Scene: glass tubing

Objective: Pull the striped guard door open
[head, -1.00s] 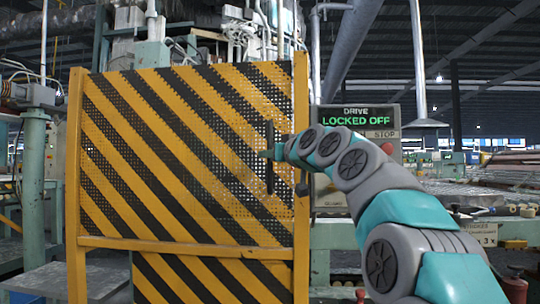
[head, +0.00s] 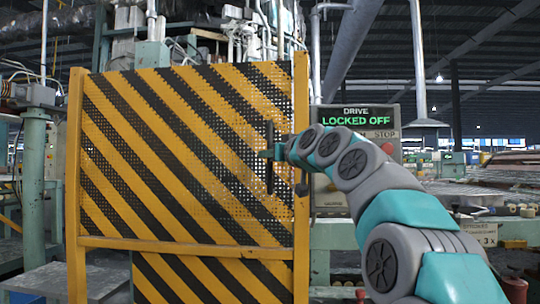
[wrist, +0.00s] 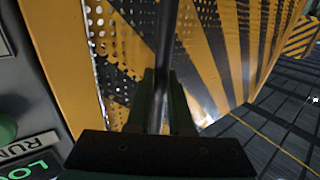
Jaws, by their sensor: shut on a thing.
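The striped guard door (head: 180,160) is a perforated yellow and black panel in a yellow frame, and it looks closed in the head view. It also fills much of the wrist view (wrist: 215,50). A dark upright bar handle (head: 270,135) is on the door's right side; it shows in the wrist view (wrist: 167,30) running down between the jaws. My gripper (head: 268,154) is at the handle, and in the wrist view its fingers (wrist: 162,100) are shut around the bar. The exact finger contact is partly hidden.
A control panel (head: 355,120) reading "DRIVE LOCKED OFF" stands right of the door, behind my arm, with a red stop button (head: 387,149). A green post (head: 34,190) stands at the left. A conveyor with glass tubing (head: 480,180) lies at the right.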

